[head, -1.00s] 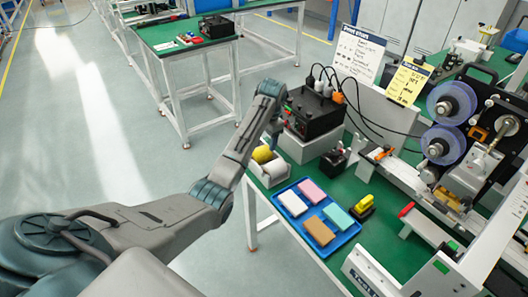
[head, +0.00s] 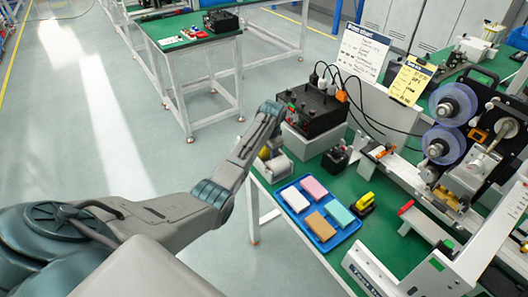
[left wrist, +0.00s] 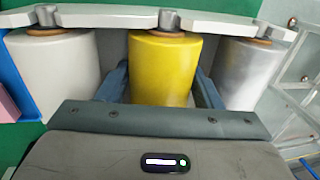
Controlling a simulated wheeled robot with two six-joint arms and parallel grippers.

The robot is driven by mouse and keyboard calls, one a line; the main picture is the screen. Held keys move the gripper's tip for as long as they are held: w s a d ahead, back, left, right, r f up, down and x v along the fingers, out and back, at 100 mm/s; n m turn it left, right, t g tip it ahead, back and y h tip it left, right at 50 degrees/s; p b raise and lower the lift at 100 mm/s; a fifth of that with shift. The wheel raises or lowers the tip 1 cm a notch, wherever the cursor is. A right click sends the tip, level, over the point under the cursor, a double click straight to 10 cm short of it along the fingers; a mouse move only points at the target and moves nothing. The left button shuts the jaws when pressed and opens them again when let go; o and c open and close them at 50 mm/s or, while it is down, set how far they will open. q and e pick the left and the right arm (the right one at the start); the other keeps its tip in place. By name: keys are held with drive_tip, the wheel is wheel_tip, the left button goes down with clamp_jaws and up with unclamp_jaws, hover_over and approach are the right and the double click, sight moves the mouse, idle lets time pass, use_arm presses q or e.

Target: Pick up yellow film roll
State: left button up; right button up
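The yellow film roll (left wrist: 165,68) stands in the middle of a roll holder in the left wrist view. A white roll (left wrist: 52,72) is left of it and a silver roll (left wrist: 248,72) right of it. My left gripper (left wrist: 165,88) has one blue-grey finger on each side of the yellow roll, and the fingers are apart. Whether they touch it is not clear. In the head view the yellow roll (head: 264,153) shows only in part, behind my left gripper (head: 270,140). My right gripper is not in view.
A blue tray (head: 344,236) with several coloured blocks lies right of the holder on the green bench. A black box with cables (head: 318,108) stands behind it. A machine with purple reels (head: 440,145) fills the right. Open floor lies left.

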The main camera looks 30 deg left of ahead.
use_arm(q)
drive_tip(key=c, duration=0.6)
drive_tip(key=shift+r, duration=0.15)
drive_tip(key=shift+c, duration=0.2)
wheel_tip(320, 180, up, 10)
drive_tip(key=shift+f+b, duration=0.25)
drive_tip(key=shift+b, duration=0.65)
drive_tip(key=shift+r+p, duration=0.35)
drive_tip(key=shift+r, duration=0.25)
wheel_tip(320, 180, up, 4)
drive_tip(key=p, duration=0.5)
drive_tip(key=shift+r, duration=0.1)
